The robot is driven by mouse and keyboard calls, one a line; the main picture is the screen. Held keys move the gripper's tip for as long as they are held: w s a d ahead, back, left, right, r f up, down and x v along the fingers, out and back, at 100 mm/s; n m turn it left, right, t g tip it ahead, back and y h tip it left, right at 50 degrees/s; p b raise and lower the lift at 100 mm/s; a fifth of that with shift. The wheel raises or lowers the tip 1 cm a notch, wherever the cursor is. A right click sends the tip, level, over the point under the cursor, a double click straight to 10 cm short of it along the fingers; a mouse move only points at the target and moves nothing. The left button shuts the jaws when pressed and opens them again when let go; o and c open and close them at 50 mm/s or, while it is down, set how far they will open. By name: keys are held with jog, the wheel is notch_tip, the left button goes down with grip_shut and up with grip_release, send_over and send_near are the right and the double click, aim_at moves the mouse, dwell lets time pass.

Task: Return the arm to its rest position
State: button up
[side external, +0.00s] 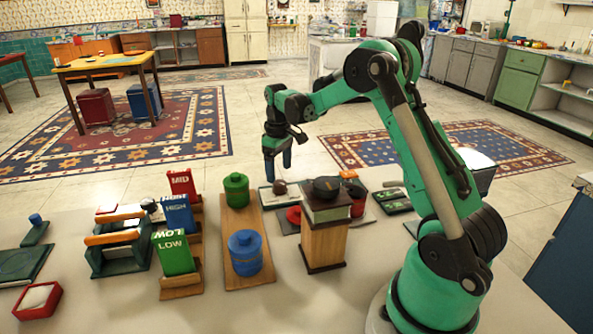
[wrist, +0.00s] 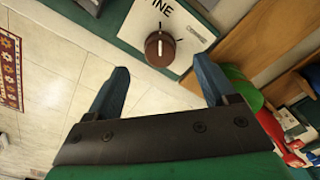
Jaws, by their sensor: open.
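My gripper (side external: 278,172) hangs below the bent green arm in the side view, fingers pointing down, above the far edge of the work surface. In the wrist view its two blue fingers (wrist: 161,72) are spread apart with nothing between them, so it is open and empty. A brown round knob (wrist: 160,48) on a white panel with lettering ending in "INE" lies just beyond the fingertips. The knob also shows in the side view (side external: 280,187), just below and beside the gripper. Any contact between the gripper and knob is not visible.
A wooden stand (side external: 325,247) with a dark-topped box is close to my arm. Green (side external: 236,190) and blue (side external: 245,253) canisters stand on a wooden board. Red, blue and green cards marked MID, HIGH and LOW (side external: 174,253) stand left of them. Space above the counter's left side is free.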

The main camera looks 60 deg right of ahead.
jog(key=shift+r, duration=1)
jog(key=shift+a, duration=0.1)
jog(key=s+a+r+t, duration=0.35)
jog(key=a+r, duration=0.35)
jog(key=a, duration=0.5)
jog(key=s+a+t, duration=0.3)
jog(key=s+a, duration=0.4)
jog(key=shift+a+f+t, duration=0.35)
jog(key=shift+a, duration=0.05)
